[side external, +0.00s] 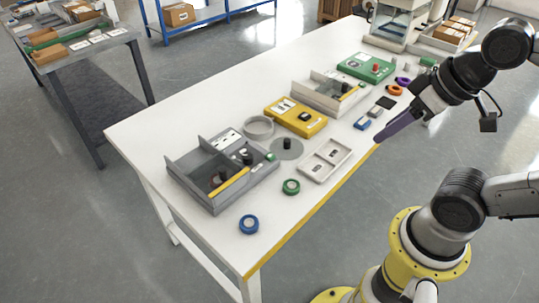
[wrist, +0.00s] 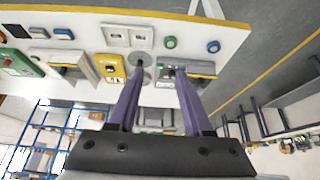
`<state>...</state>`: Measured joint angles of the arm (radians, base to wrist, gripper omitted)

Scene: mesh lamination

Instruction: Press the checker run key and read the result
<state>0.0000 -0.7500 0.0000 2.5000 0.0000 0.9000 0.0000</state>
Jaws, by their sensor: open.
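I cannot tell for sure which device is the checker. A yellow box (side external: 285,108) with a black key (side external: 304,117) and a white label sits mid-table; it also shows in the wrist view (wrist: 103,60). A green box (side external: 353,66) with a red button (side external: 376,68) sits farther back. A grey open-topped fixture (side external: 213,197) with black knobs, a yellow strip and a green button (side external: 271,157) stands at the near left. My gripper (side external: 378,139) has long purple fingers, open and empty, apart from all devices near the table's front edge. In the wrist view its fingers (wrist: 158,78) are wide apart.
A second grey fixture (side external: 305,98) stands behind the yellow box. The table's left end (side external: 145,130) is clear.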

